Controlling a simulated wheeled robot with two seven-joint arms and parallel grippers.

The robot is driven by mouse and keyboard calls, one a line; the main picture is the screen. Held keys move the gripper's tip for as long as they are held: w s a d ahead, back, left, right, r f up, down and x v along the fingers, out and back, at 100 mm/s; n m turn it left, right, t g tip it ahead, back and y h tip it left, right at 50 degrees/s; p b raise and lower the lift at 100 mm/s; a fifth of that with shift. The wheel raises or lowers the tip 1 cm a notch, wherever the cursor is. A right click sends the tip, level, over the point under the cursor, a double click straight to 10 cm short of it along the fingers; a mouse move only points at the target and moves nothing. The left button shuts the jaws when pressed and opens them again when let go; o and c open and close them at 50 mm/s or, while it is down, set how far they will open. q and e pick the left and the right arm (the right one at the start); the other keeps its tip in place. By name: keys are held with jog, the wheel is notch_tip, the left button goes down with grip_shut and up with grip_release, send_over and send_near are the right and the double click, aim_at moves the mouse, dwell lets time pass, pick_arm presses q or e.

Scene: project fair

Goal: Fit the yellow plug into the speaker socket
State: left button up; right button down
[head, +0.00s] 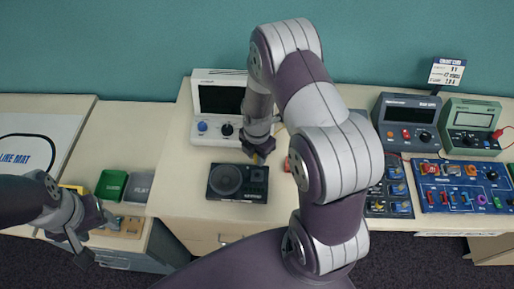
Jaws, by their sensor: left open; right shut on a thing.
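The speaker (237,193) is a flat black box with a round cone on its left half, lying on the middle table. My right gripper (258,153) is over the speaker's back right corner, pointing down. It is shut on a small yellow piece, the yellow plug (257,159), of which only a little shows between the fingers. The socket is too small to make out, and I cannot tell whether the plug touches the speaker. My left gripper (82,226) is open and empty at the lower left, near the left table's front edge.
A white instrument with a dark screen (220,98) stands behind the speaker. A blue panel (463,187), a dark meter (407,120) and a green meter (470,127) are at the right. Green (112,184) and grey (138,188) trays lie at the left.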

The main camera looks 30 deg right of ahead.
jog(key=shift+w+f, duration=0.2)
jog(key=shift+f, duration=0.25)
jog(key=shift+f+b, duration=0.35)
jog(key=shift+b, duration=0.2)
notch_tip(320, 180, down, 5)
jog(key=b, duration=0.4)
jog(key=shift+s, duration=0.15)
jog(key=shift+f, duration=0.25)
jog(key=shift+r, duration=0.1)
jog(key=shift+f+b, duration=0.55)
jog(key=shift+f, duration=0.35)
dwell(1.2)
